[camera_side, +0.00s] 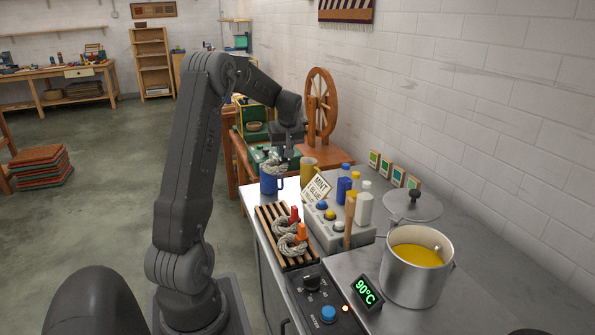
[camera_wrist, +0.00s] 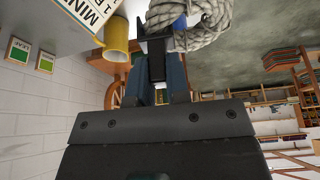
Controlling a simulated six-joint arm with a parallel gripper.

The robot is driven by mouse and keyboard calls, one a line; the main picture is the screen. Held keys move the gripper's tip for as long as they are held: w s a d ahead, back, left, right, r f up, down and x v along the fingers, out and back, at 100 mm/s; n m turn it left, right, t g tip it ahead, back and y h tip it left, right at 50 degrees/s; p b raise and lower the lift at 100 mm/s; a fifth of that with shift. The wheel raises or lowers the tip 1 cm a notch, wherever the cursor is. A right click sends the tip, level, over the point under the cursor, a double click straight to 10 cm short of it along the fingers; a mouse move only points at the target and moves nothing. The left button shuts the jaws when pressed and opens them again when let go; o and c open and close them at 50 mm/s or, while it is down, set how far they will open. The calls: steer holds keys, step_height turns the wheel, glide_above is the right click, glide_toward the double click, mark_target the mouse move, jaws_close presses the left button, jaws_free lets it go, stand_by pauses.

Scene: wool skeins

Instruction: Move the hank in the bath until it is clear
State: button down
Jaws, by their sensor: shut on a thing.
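A grey-white hank (camera_side: 274,167) shows at the mouth of a blue mug (camera_side: 271,185) at the rack's far end; its lower part is hidden. My gripper (camera_side: 281,151) is just above it, pointing down. In the wrist view my gripper (camera_wrist: 159,72) is shut on a dark piece at the hank (camera_wrist: 203,26), whose looped strands hang beside the fingers. A bit of blue shows behind the strands. I cannot tell whether the hank touches liquid, or what the mug holds. A steel pot (camera_side: 413,284) of yellow liquid stands at the near right.
A yellow mug (camera_side: 309,169) stands right of the blue one. A slatted rack (camera_side: 270,222) holds two grey hanks with red and orange tags. A grey box (camera_side: 342,234) with bottles and a mint card (camera_side: 317,188) stands beside it. A display (camera_side: 367,293) reads 90°C.

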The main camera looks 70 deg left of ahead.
step_height(320, 180, up, 11)
steer(key=w+d+m+t, duration=0.1)
steer(key=w+d+m, duration=0.1)
steer(key=w+d, duration=0.5)
steer(key=w+d+m+t+h, duration=0.1)
steer(key=w+d+m, duration=0.25)
steer(key=d, duration=0.85)
steer(key=w+d+m+t, duration=0.1)
steer(key=w+d+m, duration=0.1)
steer(key=w+d, duration=0.55)
steer(key=s+d+m+h, duration=0.15)
steer(key=d+m, duration=0.25)
steer(key=d, duration=1.7)
step_height(320, 180, down, 18)
steer(key=shift+s+f+t, duration=0.15)
steer(key=shift+s+t, duration=0.15)
steer(key=shift+s, duration=0.15)
steer(key=shift+w+a+f, duration=0.1)
steer(key=shift+w+a, duration=0.05)
steer(key=shift+w+a+f, duration=0.3)
steer(key=shift+w+f, duration=0.2)
steer(key=shift+f, duration=0.1)
steer(key=shift+r, duration=0.1)
